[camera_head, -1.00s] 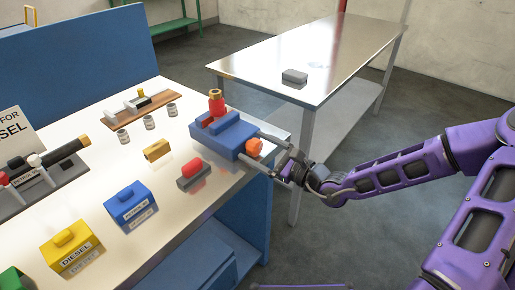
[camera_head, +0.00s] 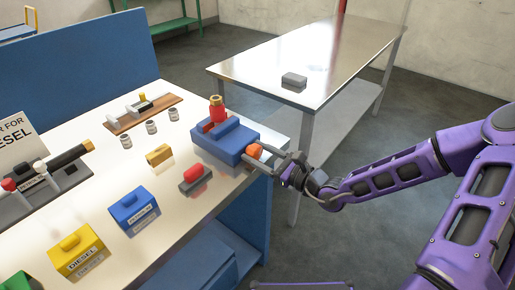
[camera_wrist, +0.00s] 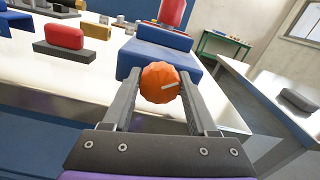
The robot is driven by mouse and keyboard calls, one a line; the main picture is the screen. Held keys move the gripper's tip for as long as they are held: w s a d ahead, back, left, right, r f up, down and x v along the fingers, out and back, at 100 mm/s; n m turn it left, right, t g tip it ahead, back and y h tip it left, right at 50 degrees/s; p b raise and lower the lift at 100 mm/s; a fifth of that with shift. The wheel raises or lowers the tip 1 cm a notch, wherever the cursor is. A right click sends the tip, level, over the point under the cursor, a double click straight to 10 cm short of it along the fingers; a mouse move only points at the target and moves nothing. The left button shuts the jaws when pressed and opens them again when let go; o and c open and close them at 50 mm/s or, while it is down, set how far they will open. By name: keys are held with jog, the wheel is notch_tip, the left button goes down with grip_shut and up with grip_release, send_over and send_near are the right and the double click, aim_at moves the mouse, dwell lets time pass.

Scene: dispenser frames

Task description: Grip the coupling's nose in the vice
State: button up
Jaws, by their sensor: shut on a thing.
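The red coupling (camera_head: 217,112) with a brass-coloured top end stands upright at the blue vice (camera_head: 236,142) on the bench edge. Its lower end is hidden by the vice's jaws, so I cannot tell how tightly it sits. An orange ridged knob (camera_head: 254,151) sticks out of the vice's near right side. My gripper (camera_head: 259,153) is shut on this knob, one finger on each side. In the wrist view the knob (camera_wrist: 160,82) with a pale mark sits between the fingertips, in front of the vice (camera_wrist: 155,58), with the red coupling (camera_wrist: 172,13) above.
A red block on a grey base (camera_head: 196,180) and a brass block (camera_head: 159,155) lie left of the vice. Blue (camera_head: 133,211) and yellow (camera_head: 75,252) labelled blocks stand nearer. A steel table (camera_head: 320,55) stands behind, with open floor between it and the bench.

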jog(key=o, duration=1.4)
jog(key=shift+d, duration=0.1)
jog(key=p+v, duration=0.1)
jog(key=v, duration=1.6)
jog(key=shift+s, duration=0.2)
